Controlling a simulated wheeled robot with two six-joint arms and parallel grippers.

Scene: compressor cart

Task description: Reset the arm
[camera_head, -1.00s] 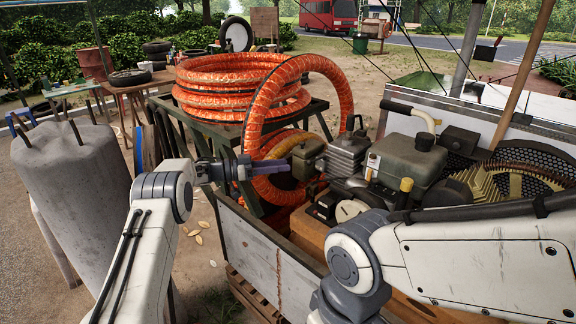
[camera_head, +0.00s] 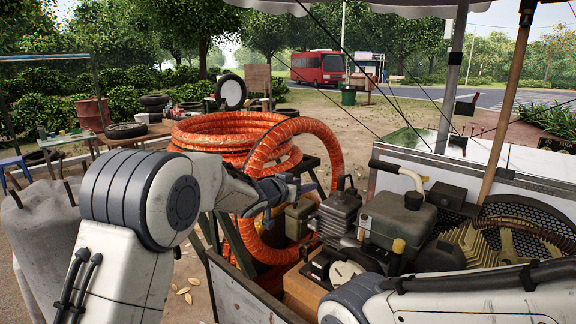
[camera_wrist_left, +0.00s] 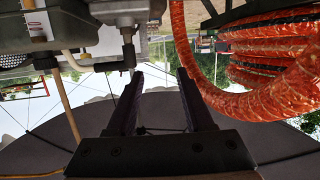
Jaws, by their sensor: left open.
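My left gripper (camera_head: 292,187) is open and empty in the head view, in front of the orange hose's hanging loop and left of the compressor engine. The left wrist view, which is upside down, shows its two dark fingers (camera_wrist_left: 160,90) apart with nothing between them. My left arm comes in from the left with its elbow raised. My right arm crosses the lower right over the cart, and its gripper is out of the picture.
The coiled orange hose (camera_head: 240,130) rests on a dark green metal frame. The cart (camera_head: 245,290) holds the compressor engine (camera_head: 400,220) and a brass-coloured gear (camera_head: 465,242).

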